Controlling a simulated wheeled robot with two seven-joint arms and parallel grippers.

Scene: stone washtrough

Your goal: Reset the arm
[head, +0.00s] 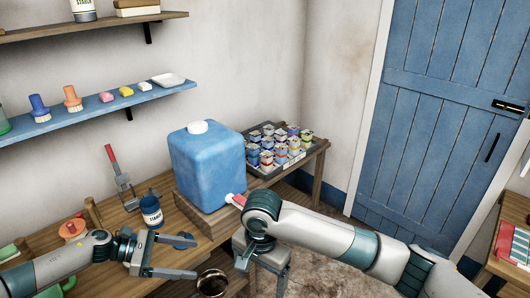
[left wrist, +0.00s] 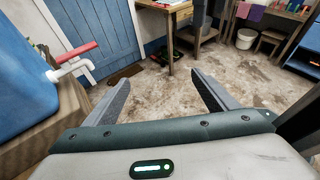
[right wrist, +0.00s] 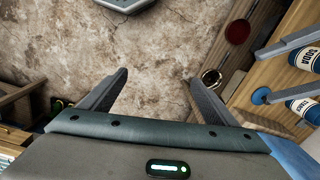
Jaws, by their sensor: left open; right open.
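My left gripper (head: 192,257) is open and empty, its two fingers pointing right over the front of the wooden bench. Its parted fingers also show in the left wrist view (left wrist: 162,78), with nothing between them. My right gripper (head: 264,272) hangs from its arm beside the bench's front edge. In the right wrist view it is open (right wrist: 160,78), over bare floor with nothing between its fingers.
A dark blue starch tin (head: 151,212) stands on the bench just behind my left gripper. A metal-rimmed cup (head: 212,282) is near the front edge. A tray of several small tins (head: 302,160) is at the bench's far end.

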